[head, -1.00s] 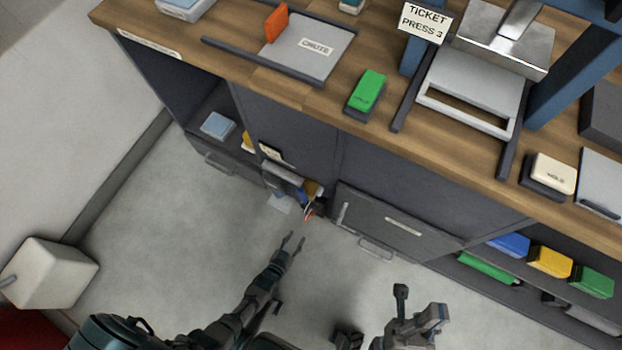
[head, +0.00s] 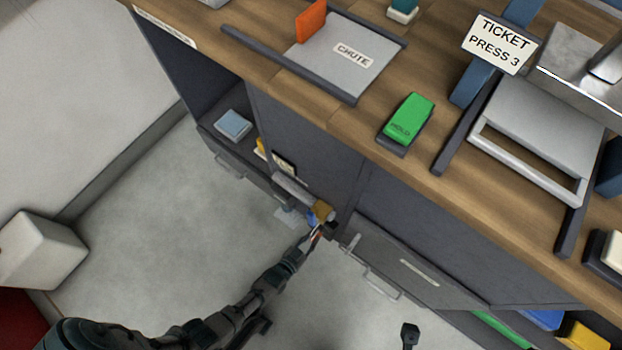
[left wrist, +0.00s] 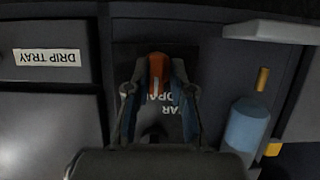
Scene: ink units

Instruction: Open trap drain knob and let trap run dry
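The trap drain knob looks like the orange-red piece (left wrist: 158,68) in the left wrist view, in front of a dark panel with upside-down white lettering. My left gripper (left wrist: 160,95) has its two fingers spread on either side of it, with gaps; contact cannot be made out. In the head view, my left gripper (head: 317,234) is at the cabinet front, just below a grey horizontal cylinder (head: 294,188) with a brass-coloured end (head: 322,211). The knob is mostly hidden there. Only a dark tip of my right gripper (head: 410,334) shows at the bottom edge.
A drip tray label (left wrist: 47,58) is left of the knob and a pale blue cylinder (left wrist: 246,125) right in the left wrist view. A drawer with a handle (head: 375,284) is right of the gripper. The wooden counter (head: 300,95) overhangs above.

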